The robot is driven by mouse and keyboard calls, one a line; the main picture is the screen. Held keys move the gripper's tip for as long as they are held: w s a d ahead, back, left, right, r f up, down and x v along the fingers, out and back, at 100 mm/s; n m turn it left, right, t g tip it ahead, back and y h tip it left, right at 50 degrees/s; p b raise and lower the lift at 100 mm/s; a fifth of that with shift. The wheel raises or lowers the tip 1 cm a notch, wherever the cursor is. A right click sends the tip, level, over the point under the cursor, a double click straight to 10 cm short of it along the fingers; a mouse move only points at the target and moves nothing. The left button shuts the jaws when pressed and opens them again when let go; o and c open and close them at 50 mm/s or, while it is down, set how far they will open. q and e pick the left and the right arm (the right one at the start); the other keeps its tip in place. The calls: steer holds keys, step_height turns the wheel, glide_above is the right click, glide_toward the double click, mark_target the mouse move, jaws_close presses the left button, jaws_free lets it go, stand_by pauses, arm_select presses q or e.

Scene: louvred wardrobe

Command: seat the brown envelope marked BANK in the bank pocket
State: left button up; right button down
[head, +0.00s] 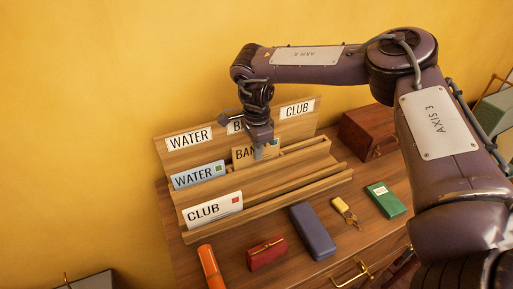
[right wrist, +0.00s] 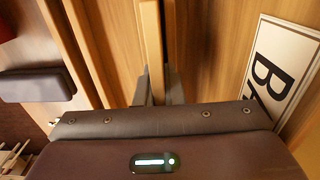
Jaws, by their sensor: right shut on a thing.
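The brown envelope marked BANK (head: 242,155) stands upright in the middle of the wooden rack (head: 255,187), below the partly hidden label starting with B (head: 235,127). My right gripper (head: 266,153) is shut on its right part and covers the end of its lettering. In the right wrist view the gripper (right wrist: 157,88) points down over the rack, with a thin tan edge between its fingers. The label, reading BA (right wrist: 275,75), shows at right there. The envelope's lower edge is hidden, so I cannot tell how deep it sits. My left gripper is not in view.
A blue WATER envelope (head: 198,175) stands left of the brown one, and a white CLUB envelope (head: 212,208) in front. A red purse (head: 267,253), dark blue case (head: 312,231), keys (head: 346,211) and green booklet (head: 386,199) lie before the rack. A brown box (head: 368,133) stands right.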

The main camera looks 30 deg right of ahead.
steer(key=shift+f+b, duration=0.3)
steer(key=shift+f, duration=0.55)
steer(key=c, duration=1.5)
jaws_free()
steer(key=shift+o, duration=0.2)
steer(key=shift+w+r+b, duration=0.1)
steer(key=shift+r+b, duration=0.25)
steer(key=shift+r, duration=0.1)
step_height(320, 180, up, 6)
steer(key=shift+r+b, duration=0.15)
steer(key=shift+b, duration=0.95)
steer(key=shift+r, duration=0.25)
